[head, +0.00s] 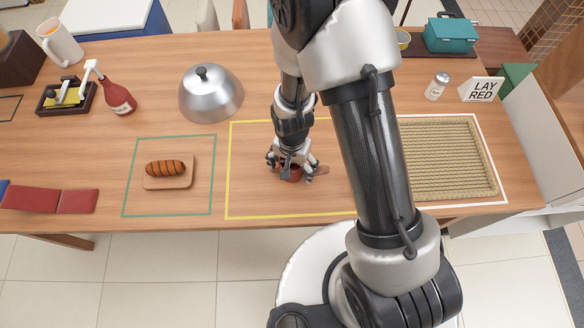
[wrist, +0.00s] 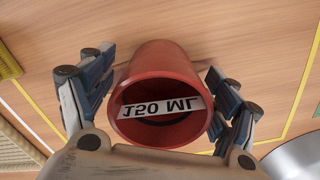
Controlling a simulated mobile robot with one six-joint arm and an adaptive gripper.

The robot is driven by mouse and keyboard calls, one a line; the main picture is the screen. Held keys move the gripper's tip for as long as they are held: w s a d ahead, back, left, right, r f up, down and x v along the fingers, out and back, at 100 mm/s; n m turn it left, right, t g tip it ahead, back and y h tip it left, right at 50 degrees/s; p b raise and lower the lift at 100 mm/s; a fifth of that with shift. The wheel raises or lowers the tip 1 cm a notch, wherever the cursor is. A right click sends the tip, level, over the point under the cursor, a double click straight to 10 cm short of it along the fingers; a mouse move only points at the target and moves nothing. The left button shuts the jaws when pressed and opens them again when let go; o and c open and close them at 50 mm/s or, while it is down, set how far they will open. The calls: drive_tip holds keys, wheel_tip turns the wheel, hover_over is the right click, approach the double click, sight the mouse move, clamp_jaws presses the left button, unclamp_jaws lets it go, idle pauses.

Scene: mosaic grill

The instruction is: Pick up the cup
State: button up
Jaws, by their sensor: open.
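A red cup (wrist: 163,70) stands between the two fingers of my gripper (wrist: 160,95) in the wrist view. A white label reading "150 ML" shows on it. The fingers are apart, one at each side of the cup, and a small gap shows beside the left finger. In the head view my gripper (head: 292,175) is low over the table inside the yellow outline, and the cup (head: 291,174) is mostly hidden by it.
A metal dome (head: 210,95), a red bottle (head: 118,97) and a woven mat (head: 447,160) are nearby. A shaker (head: 436,86) and a "LAY RED" sign (head: 481,90) stand at right.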

drive_tip(key=shift+f, duration=0.2)
drive_tip(key=c, duration=1.3)
drive_tip(key=shift+r, duration=0.1)
